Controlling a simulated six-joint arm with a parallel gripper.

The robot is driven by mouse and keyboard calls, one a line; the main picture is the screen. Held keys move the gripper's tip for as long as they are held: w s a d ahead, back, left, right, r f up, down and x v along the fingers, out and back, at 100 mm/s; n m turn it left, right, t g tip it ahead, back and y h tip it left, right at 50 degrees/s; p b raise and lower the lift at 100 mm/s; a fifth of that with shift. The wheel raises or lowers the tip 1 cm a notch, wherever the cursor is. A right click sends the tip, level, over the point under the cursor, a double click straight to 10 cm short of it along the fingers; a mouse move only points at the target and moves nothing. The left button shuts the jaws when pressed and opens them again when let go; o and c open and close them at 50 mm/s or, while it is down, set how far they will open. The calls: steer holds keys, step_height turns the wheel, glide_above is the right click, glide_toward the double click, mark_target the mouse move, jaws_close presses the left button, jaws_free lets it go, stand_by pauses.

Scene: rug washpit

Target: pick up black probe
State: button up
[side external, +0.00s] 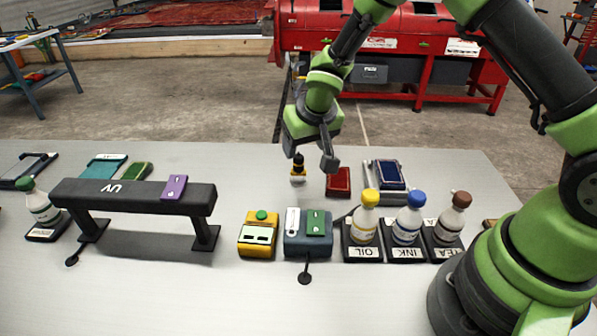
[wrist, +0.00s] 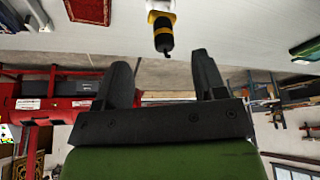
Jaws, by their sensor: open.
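The black probe (side external: 298,161) stands upright, with a yellow band, on a small white base (side external: 298,179) towards the back of the grey table. My gripper (side external: 303,152) is tilted over it, with its fingers apart and nothing between them. In the wrist view the black probe (wrist: 163,38) shows at the top centre, beyond the open fingertips of my gripper (wrist: 162,63) and roughly in line with the gap between them. The fingers do not appear to touch it.
A dark red block (side external: 338,181) lies close right of the probe. Labelled bottles (side external: 364,222) stand at front right. A yellow device (side external: 258,235) and a teal block (side external: 307,243) sit in front. A black UV bench (side external: 135,196) stands left. Table between bench and probe is clear.

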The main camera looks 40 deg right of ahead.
mark_target(298, 164)
steer(key=x, duration=0.8)
steer(key=shift+a, duration=0.15)
steer(key=c, duration=0.8)
steer(key=shift+c, duration=0.2)
